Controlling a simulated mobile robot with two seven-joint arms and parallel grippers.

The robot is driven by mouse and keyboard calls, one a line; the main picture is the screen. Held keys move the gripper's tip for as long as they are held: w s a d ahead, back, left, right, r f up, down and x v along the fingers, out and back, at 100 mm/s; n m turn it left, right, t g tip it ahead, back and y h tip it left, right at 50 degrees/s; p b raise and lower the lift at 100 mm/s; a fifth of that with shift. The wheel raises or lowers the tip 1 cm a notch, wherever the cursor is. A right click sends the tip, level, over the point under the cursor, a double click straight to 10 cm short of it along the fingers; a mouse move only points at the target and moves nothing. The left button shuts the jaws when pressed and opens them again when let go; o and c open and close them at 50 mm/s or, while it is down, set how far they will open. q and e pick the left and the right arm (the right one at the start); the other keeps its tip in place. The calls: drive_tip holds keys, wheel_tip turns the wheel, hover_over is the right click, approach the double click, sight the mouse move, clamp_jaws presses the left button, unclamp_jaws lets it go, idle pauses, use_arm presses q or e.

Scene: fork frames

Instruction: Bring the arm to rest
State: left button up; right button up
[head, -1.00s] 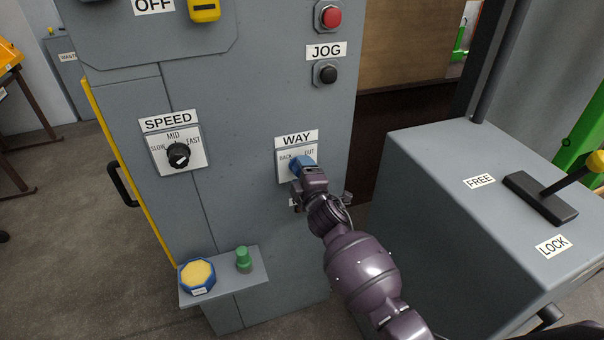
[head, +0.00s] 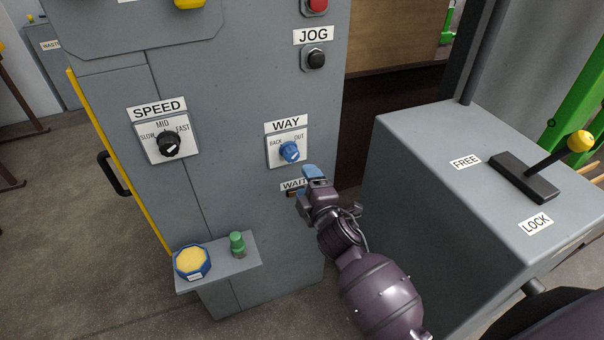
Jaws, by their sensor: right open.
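My right arm comes in from the bottom right. Its gripper (head: 309,178) is open and empty, with a blue fingertip showing. It is just below and to the right of the blue WAY knob (head: 290,152), apart from it. The knob sits on a white plate marked BACK and OUT, and its white mark points up toward OUT. The gripper partly covers a label below the knob that starts with WAIT (head: 293,186). My left gripper is not in the view.
The grey panel also bears the black SPEED knob (head: 169,144), the black JOG button (head: 314,59) and a red button (head: 316,6). A low shelf holds a yellow button (head: 191,260) and a green one (head: 237,243). A grey box (head: 440,155) with a yellow-knobbed lever (head: 560,153) stands right.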

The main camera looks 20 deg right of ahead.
drive_tip(key=shift+s, duration=0.35)
idle(0.4)
drive_tip(key=s+d+f+m+g, duration=0.2)
drive_tip(key=s+f+m, duration=0.3)
drive_tip(key=s, duration=0.4)
drive_tip(key=s+d+f+m+g, duration=0.2)
drive_tip(key=s+f+m, duration=0.3)
drive_tip(key=s, duration=0.3)
drive_tip(key=s+d+f+m+g, duration=0.2)
drive_tip(key=s+f+m, duration=0.3)
drive_tip(key=s, duration=0.4)
drive_tip(key=shift+s+d+f+g+h, duration=0.3)
drive_tip(key=shift+d+f+g+h, duration=0.1)
drive_tip(key=shift+d, duration=0.4)
